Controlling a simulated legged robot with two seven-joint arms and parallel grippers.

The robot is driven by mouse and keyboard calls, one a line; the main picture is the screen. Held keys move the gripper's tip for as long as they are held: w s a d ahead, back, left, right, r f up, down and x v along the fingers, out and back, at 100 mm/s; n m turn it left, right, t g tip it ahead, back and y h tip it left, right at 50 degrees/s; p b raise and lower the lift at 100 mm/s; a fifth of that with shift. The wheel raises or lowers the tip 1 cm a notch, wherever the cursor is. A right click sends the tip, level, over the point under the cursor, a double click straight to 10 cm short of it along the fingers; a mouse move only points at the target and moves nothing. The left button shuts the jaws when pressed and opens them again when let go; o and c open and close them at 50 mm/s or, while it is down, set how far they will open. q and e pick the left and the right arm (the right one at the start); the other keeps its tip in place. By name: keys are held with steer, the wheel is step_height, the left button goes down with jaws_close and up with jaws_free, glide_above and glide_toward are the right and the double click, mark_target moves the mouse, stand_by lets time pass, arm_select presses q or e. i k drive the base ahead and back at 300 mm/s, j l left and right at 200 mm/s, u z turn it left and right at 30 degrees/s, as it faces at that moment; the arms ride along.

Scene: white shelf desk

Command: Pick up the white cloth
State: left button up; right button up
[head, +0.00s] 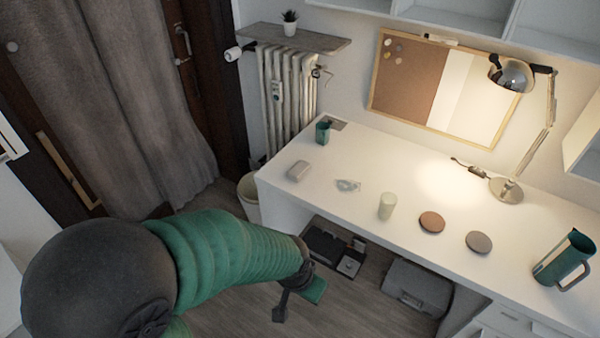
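A small crumpled whitish cloth (347,185) lies on the white desk (330,163), between a light grey box-like item and a pale cup. My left arm comes in from the lower left. Its gripper (298,298) hangs in front of the desk, below the level of the desktop and well apart from the cloth. Its dark finger and green part stand apart with nothing visible between them. My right gripper is not in view.
On the desk are a light box-like item (298,171), a green cup (323,132), a pale cup (386,206), two round discs (432,222), a green pitcher (565,259) and a lamp (512,75). A bin (249,196) stands by the desk's left end.

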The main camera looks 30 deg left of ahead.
mark_target(302, 168)
steer(key=i+j, duration=0.4)
steer(key=i+j+u, duration=0.1)
steer(key=i+j, duration=0.25)
steer(key=i, duration=0.25)
steer(key=i+j, duration=0.35)
steer(key=i, duration=0.15)
